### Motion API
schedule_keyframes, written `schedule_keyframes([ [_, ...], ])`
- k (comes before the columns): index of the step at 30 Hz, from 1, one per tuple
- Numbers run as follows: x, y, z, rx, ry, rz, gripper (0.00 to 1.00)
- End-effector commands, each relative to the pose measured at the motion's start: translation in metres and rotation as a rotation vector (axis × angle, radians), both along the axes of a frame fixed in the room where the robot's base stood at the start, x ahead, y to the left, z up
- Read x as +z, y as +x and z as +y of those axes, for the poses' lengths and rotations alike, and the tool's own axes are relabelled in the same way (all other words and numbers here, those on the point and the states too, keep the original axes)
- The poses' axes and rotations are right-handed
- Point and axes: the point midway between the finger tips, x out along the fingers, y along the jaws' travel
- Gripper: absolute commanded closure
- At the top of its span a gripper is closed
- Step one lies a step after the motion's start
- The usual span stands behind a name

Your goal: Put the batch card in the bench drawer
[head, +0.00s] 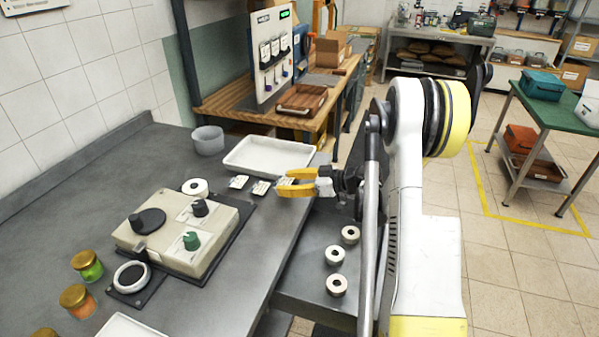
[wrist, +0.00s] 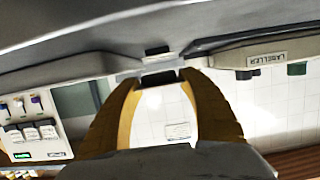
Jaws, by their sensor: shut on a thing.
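My gripper (head: 285,183), with yellow fingers, is just above the bench's right edge, pointing left. In the wrist view its fingertips (wrist: 160,80) close on a thin pale and dark piece, which looks like the batch card (wrist: 146,67); its face cannot be read. In the head view a bit of the card (head: 287,181) shows at the fingertips. The bench drawer (head: 312,285) appears pulled out below the bench edge, with white rolls inside, below my gripper.
A white tray (head: 268,155) and a grey bowl (head: 208,140) stand behind the cards. The labeller (head: 185,232) takes up the bench's middle, with jars (head: 87,265) at its left. White rolls (head: 337,285) stand along the drawer's right; its left part shows bare.

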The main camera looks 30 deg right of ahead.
Motion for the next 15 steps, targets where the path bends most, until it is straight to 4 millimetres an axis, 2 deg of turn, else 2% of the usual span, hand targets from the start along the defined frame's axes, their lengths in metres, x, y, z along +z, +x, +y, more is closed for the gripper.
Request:
schedule_keyframes([
  [1,-0.009,-0.003,0.008,0.001,0.000,0.000,0.79],
  [3,-0.024,-0.001,0.005,-0.001,0.000,0.000,0.79],
  [6,-0.034,-0.001,0.004,-0.001,0.000,0.000,0.79],
  [15,-0.038,-0.001,0.004,-0.001,0.000,0.000,0.79],
])
